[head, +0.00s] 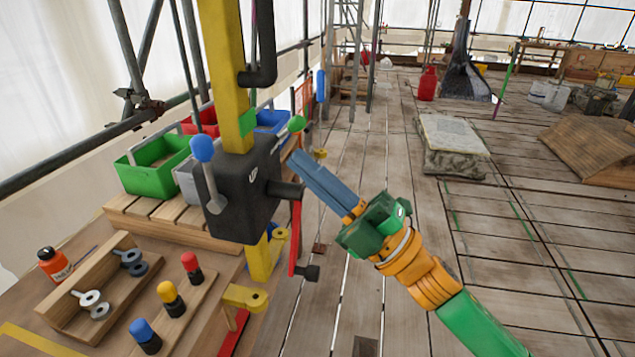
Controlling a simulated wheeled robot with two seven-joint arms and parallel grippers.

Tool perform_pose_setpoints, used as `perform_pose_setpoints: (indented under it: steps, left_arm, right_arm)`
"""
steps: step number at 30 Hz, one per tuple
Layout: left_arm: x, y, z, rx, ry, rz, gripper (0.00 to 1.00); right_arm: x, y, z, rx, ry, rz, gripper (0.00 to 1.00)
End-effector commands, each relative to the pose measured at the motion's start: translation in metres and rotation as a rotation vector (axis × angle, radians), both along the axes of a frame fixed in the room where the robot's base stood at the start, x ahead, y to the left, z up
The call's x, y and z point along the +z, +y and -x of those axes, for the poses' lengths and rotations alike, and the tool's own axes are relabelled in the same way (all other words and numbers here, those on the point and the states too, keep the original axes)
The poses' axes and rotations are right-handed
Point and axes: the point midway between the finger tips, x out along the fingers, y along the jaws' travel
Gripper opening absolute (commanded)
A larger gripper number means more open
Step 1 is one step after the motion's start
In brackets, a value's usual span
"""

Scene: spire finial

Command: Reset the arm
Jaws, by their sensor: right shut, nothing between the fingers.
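My right arm comes in from the lower right, with green and orange links. My right gripper (322,180) has long blue-grey fingers that lie together, shut and empty. It points up and left, and its tips are just right of the black gearbox-like housing (243,190) on the yellow post (222,65). A lever with a green knob (297,124) is close to the fingertips. A lever with a blue knob (202,149) is on the housing's left side. A red handle (295,238) hangs from the housing's shaft, left of the gripper. My left gripper is not in view.
A wooden bench (190,238) at the left holds a green bin (152,165), a blue bin (272,122), a tray with metal eye parts, red, yellow and blue-topped pegs, and an orange bottle (53,264). The plank floor (400,150) to the right is mostly clear around a stone slab (452,137).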

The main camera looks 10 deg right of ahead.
Motion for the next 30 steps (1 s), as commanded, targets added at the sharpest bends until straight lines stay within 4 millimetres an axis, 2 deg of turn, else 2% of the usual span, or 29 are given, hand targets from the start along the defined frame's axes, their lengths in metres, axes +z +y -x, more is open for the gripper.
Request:
perform_pose_setpoints:
  steps: [4, 13, 15, 17, 18, 20, 21, 23, 24, 26, 27, 29, 30]
  left_arm:
    - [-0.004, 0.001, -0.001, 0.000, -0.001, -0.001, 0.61]
    - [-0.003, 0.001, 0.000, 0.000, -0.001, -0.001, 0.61]
    - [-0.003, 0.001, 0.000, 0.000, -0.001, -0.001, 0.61]
    - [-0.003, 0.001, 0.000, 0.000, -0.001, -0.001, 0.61]
    - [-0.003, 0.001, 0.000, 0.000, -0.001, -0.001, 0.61]
    - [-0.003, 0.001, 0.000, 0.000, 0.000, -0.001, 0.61]
    - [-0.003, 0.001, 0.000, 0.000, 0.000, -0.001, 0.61]
    - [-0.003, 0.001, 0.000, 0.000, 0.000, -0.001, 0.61]
    - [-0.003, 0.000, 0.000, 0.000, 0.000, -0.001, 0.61]
    - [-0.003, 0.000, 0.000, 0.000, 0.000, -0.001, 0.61]
    - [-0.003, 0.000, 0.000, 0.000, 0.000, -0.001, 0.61]
    - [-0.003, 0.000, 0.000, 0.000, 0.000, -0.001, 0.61]
    - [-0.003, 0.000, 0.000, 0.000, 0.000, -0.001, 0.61]
  right_arm:
    - [-0.001, -0.007, 0.005, 0.000, 0.000, 0.002, 0.00]
    - [-0.001, -0.008, 0.004, -0.002, 0.004, 0.000, 0.00]
    - [-0.012, -0.013, -0.009, -0.025, 0.056, -0.013, 0.00]
    - [-0.038, -0.025, -0.034, -0.073, 0.162, -0.038, 0.00]
    - [-0.065, -0.036, -0.054, -0.120, 0.263, -0.062, 0.00]
    - [-0.119, -0.056, -0.082, -0.199, 0.437, -0.099, 0.00]
    - [-0.159, -0.070, -0.096, -0.254, 0.556, -0.124, 0.00]
    - [-0.220, -0.090, -0.106, -0.331, 0.729, -0.158, 0.00]
    - [-0.262, -0.103, -0.106, -0.382, 0.842, -0.178, 0.00]
    - [-0.324, -0.120, -0.098, -0.456, 1.006, -0.206, 0.00]
    - [-0.364, -0.130, -0.087, -0.506, 1.111, -0.222, 0.00]
    - [-0.423, -0.143, -0.062, -0.577, 1.268, -0.244, 0.00]
    - [-0.460, -0.151, -0.040, -0.626, 1.372, -0.257, 0.00]
